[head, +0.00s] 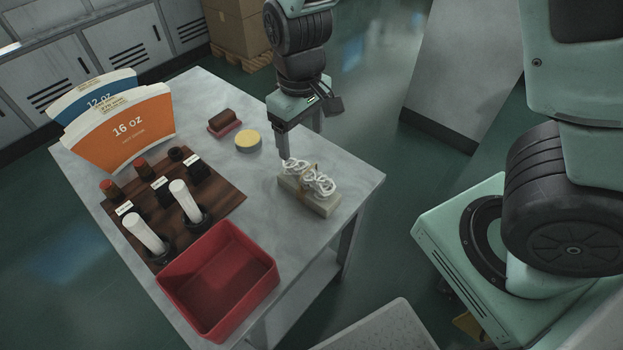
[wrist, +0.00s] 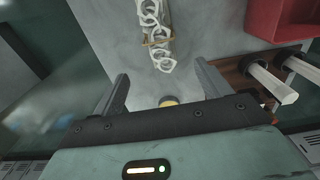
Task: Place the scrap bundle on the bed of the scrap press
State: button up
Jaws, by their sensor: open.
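The scrap bundle (head: 321,186) is a clump of white rings with a tan band, on a pale block-like base on the grey table near its right edge. In the wrist view the bundle (wrist: 154,35) lies lengthwise beyond the fingertips. My gripper (head: 300,142) is open and empty, pointing down just above and behind the bundle. Its two fingers also show in the wrist view (wrist: 161,75), apart, with the bundle between their lines but not between the tips. I cannot pick out the scrap press in either view.
A red bin (head: 218,280) stands at the table's front. A dark wooden board (head: 225,192) holds white cylinders and knobs. Orange (head: 125,130) and blue (head: 75,97) fan-shaped signs stand at the left. A yellow-topped disc (head: 248,141) and brown brush-like block (head: 224,122) lie behind the bundle.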

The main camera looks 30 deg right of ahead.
aim_at(302, 181)
notch_tip(302, 181, down, 13)
jog(key=shift+a+f+b, duration=0.1)
jog(key=shift+b, duration=0.45)
jog(key=c, duration=1.2)
jog(key=shift+c, duration=0.2)
